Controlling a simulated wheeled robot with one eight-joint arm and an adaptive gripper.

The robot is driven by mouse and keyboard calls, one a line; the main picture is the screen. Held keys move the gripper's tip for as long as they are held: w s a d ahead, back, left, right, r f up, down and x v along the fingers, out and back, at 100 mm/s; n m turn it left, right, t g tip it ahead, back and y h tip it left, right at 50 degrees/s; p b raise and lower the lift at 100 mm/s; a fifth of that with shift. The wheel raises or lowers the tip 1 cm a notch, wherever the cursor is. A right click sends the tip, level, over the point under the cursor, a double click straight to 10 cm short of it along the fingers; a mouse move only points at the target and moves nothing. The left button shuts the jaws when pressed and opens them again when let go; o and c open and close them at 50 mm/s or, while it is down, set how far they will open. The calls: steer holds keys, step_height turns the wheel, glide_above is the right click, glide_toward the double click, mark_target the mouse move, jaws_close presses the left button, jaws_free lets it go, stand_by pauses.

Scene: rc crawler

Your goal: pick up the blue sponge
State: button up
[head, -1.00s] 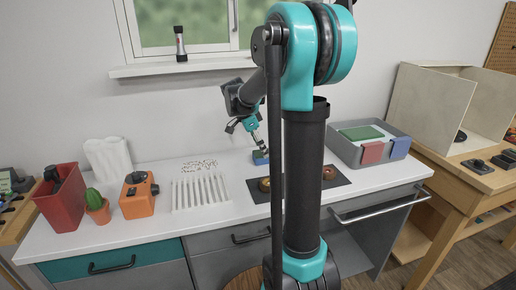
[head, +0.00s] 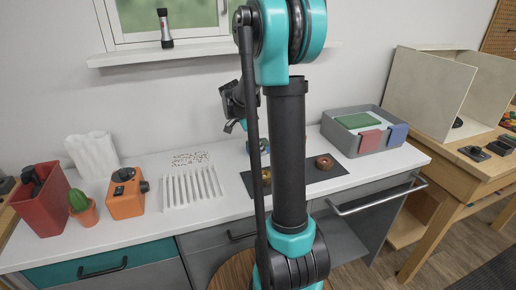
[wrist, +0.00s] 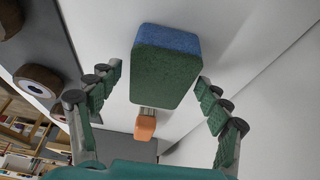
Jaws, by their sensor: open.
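The sponge (wrist: 165,65), blue on one side and dark green on the other, shows large in the wrist view. It lies between the two fingers of my gripper (wrist: 158,85), with a gap visible on both sides. The fingers are spread and hold nothing. In the head view, my arm hides most of the gripper and the sponge's place on the counter.
A dark mat (head: 325,175) with ring-shaped parts (head: 325,162) lies beside this spot. A grey bin (head: 345,143) stands to the right. A white rack (head: 192,188), an orange device (head: 127,195), a cactus pot (head: 82,208) and a red bin (head: 42,200) stand left.

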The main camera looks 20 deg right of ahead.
steer(key=shift+f, duration=0.15)
steer(key=shift+c, duration=0.2)
steer(key=c, duration=0.8)
steer(key=shift+s, duration=0.1)
steer(key=shift+s+r, duration=0.1)
steer(key=shift+r, duration=0.6)
step_height(320, 180, up, 6)
steer(key=shift+s+r, duration=0.1)
steer(key=s, duration=1.9)
steer(key=shift+s+f, duration=0.2)
steer(key=shift+f, duration=0.05)
steer(key=shift+o, duration=0.5)
